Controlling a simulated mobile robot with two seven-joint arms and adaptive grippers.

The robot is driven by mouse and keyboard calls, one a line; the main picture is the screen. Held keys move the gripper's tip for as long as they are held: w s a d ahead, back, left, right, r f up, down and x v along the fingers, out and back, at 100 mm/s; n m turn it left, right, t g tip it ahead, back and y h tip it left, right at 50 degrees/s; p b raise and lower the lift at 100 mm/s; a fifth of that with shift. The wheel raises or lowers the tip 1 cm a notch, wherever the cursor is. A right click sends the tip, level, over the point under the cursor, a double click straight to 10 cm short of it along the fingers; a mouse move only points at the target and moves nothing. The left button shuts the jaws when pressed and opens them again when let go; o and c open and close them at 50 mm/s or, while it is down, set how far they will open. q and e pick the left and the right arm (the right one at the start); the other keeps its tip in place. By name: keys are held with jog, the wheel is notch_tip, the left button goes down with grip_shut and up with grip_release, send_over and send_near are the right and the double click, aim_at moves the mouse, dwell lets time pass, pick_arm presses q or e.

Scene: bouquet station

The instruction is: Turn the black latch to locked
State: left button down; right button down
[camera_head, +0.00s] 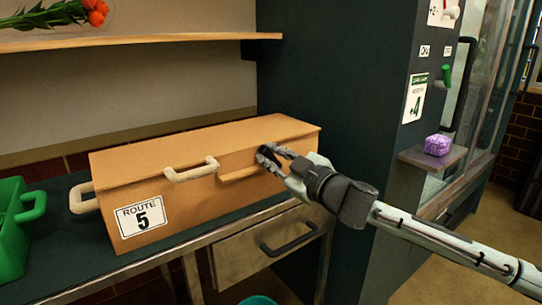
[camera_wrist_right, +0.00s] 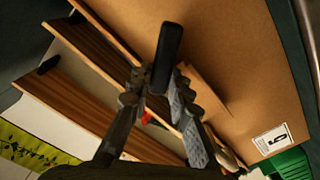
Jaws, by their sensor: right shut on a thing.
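The black latch (camera_wrist_right: 167,52) shows in the wrist view as a dark bar between my fingertips, close to the orange face of the box. My right gripper (camera_head: 272,156) is shut on it at the right part of the box's front; the gripper also shows in the wrist view (camera_wrist_right: 158,84). In the head view the fingers partly cover the latch, and I cannot tell there which way it points. The orange box (camera_head: 200,144) with the ROUTE 5 label is shut and rests on the dark counter. My left gripper is not in view.
Pale handles stick out from the box's front (camera_head: 192,171) and left end (camera_head: 83,198). A green crate (camera_head: 12,240) stands at the left. Below the counter is a drawer (camera_head: 245,258). A purple object (camera_head: 438,145) sits on a small ledge at right. Red flowers (camera_head: 95,8) lie on the shelf above.

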jog(key=c, duration=1.4)
grip_release()
jog(key=v, duration=1.2)
